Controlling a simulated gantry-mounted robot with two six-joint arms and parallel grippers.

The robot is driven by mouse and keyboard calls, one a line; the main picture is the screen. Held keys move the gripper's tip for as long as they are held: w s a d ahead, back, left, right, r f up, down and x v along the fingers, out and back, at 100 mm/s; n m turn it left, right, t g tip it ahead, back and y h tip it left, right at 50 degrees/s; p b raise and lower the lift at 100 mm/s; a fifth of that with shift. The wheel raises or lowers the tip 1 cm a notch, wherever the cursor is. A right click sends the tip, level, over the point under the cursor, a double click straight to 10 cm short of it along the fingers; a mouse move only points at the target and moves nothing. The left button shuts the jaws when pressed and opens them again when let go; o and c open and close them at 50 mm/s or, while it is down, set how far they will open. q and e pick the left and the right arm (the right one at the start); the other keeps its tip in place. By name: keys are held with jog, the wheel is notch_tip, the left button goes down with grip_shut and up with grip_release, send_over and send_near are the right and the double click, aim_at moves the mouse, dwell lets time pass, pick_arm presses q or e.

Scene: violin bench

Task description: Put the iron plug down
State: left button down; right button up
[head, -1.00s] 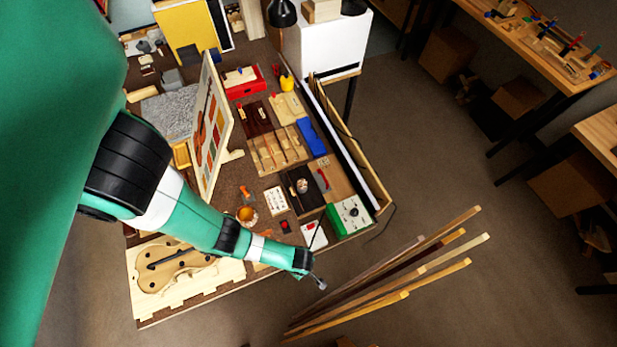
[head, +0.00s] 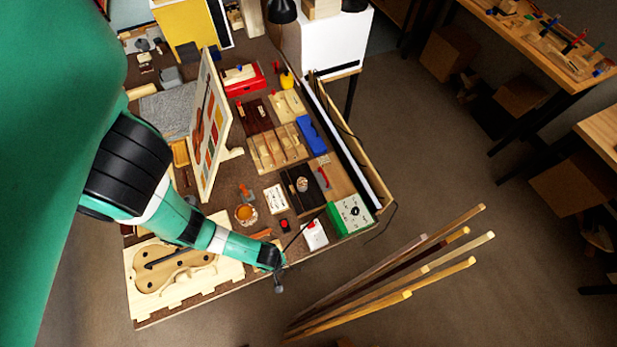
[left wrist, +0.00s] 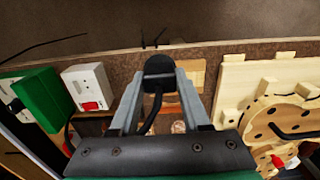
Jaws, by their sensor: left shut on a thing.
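My left gripper (left wrist: 158,100) is shut on the iron plug (left wrist: 158,72), a black rounded plug with a black cord running back between the fingers. In the head view my left gripper (head: 279,282) is at the bench's front edge, with its tip out past the edge. The plug is too small there to tell apart from the fingertips. A white socket box (head: 315,234) with a red switch stands on the bench to the gripper's right; it also shows in the left wrist view (left wrist: 88,85), apart from the plug. My right gripper is not in view.
A green box (head: 350,214) with dials stands beside the socket box. A violin mould (head: 172,268) on a pale board lies left of the gripper. A small cup (head: 245,214) and a red-button box (head: 285,225) are behind. Wooden strips (head: 400,275) rise at the front right.

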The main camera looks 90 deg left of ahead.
pick_arm(q)
jog(key=w+a+f+b, duration=0.1)
jog(key=a+f+b, duration=0.1)
jog(key=w+a+f+b, duration=0.2)
jog(key=f, duration=0.1)
jog(key=w+a+f+b, duration=0.1)
jog(key=a+f+b, duration=0.1)
jog(key=a, duration=0.1)
jog(key=shift+w+a+f, duration=0.1)
jog(key=shift+w+f, duration=0.05)
jog(key=shift+w+a, duration=0.15)
jog(key=shift+a, duration=0.05)
jog(key=shift+a+f+b, duration=0.15)
jog(key=shift+f+b, duration=0.15)
jog(key=shift+b, duration=0.05)
jog(key=shift+w+a+f+b, duration=0.1)
jog(key=shift+f+b, duration=0.8)
jog(key=shift+f, duration=0.6)
jog(key=shift+f, duration=0.1)
jog(key=shift+f, duration=0.15)
jog(key=shift+c, duration=1.9)
grip_release()
